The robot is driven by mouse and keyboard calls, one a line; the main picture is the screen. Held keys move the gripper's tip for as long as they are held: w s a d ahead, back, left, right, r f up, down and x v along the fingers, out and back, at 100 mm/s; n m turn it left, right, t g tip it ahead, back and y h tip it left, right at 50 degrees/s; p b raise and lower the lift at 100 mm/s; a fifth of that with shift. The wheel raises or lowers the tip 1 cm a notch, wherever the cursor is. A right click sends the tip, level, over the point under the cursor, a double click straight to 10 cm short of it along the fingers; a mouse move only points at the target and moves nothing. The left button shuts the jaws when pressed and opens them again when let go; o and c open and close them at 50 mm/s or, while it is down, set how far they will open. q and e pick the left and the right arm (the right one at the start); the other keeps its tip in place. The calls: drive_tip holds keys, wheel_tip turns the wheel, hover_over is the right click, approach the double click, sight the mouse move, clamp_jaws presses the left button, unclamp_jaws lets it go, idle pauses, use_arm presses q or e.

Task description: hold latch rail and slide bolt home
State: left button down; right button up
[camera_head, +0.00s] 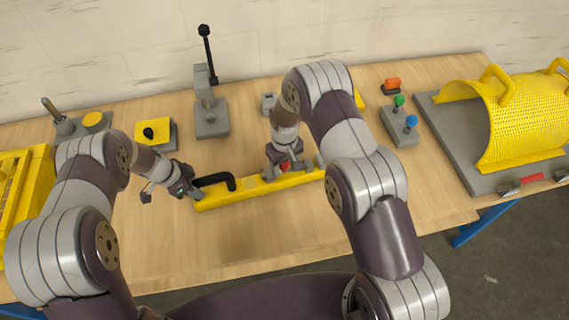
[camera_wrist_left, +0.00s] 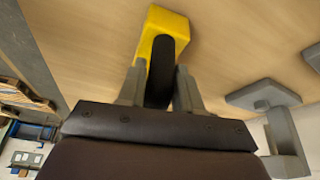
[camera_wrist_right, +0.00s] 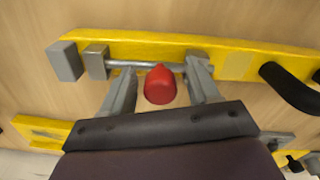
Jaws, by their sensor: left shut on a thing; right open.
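The yellow latch rail (camera_head: 245,194) lies on the table in front of me, with a black handle (camera_head: 216,180) at its left end. My left gripper (camera_head: 193,190) is shut on that black handle, which also shows between its fingers in the left wrist view (camera_wrist_left: 161,75). The steel bolt (camera_wrist_right: 130,65) with a red knob (camera_wrist_right: 160,85) runs along the rail by grey blocks (camera_wrist_right: 96,61). My right gripper (camera_wrist_right: 160,92) is open, its fingers on either side of the red knob. In the head view my right arm partly hides the bolt.
Behind the rail stand a grey toggle lever (camera_head: 211,118), a yellow box with a black knob (camera_head: 154,133) and a block with green and blue knobs (camera_head: 401,127). A yellow mesh guard (camera_head: 515,115) stands at right. The table before the rail is clear.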

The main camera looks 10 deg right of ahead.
clamp_jaws()
drive_tip(key=shift+w+d, duration=0.2)
drive_tip(key=shift+d, duration=2.35)
use_arm(q)
drive_tip(key=shift+a, duration=0.1)
use_arm(e)
unclamp_jaws()
drive_tip(key=shift+a, duration=0.1)
wheel_tip(320, 180, up, 12)
